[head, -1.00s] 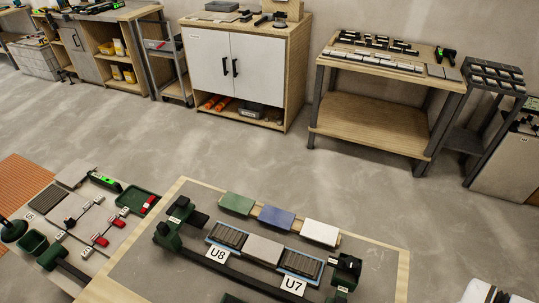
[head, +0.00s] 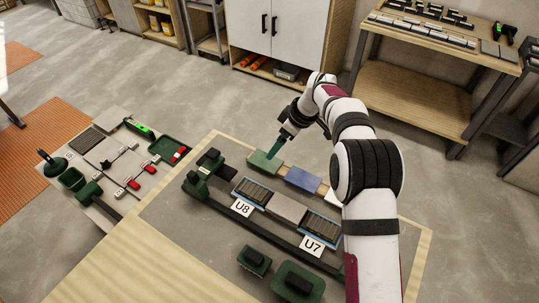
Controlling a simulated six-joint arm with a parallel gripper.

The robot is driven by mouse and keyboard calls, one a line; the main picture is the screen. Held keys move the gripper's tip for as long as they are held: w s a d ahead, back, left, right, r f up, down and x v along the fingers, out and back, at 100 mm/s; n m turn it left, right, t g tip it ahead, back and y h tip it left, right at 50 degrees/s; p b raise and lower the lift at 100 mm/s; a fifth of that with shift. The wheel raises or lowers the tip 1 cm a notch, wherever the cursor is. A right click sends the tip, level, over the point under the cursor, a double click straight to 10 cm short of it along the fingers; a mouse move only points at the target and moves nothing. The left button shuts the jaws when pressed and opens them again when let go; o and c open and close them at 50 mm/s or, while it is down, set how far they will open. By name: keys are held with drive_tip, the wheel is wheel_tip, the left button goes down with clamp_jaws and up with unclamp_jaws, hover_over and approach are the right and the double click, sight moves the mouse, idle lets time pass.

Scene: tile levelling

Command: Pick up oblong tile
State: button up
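Three oblong tiles lie in a row on a wooden strip at the back of the grey-topped bench. The green tile (head: 262,162) is at the left, the blue tile (head: 301,180) in the middle, and the white tile (head: 331,197) at the right, partly hidden by my arm. My gripper (head: 274,153) points down at the green tile's upper right part, its dark green fingers at or just above the surface. The fingers overlap in this view, so I cannot tell whether they are open or touching the tile.
In front of the tiles stands a fixture with two ribbed blocks, marked U8 (head: 242,208) and U7 (head: 312,245), and a grey tile (head: 287,208) between them. Dark green blocks (head: 298,281) sit nearer. A side table (head: 100,205) with small tools stands left.

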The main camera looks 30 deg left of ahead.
sight(265, 161)
drive_tip(key=x, duration=0.9)
drive_tip(key=shift+a+f, duration=0.3)
drive_tip(key=shift+a, duration=0.05)
drive_tip(key=c, duration=0.9)
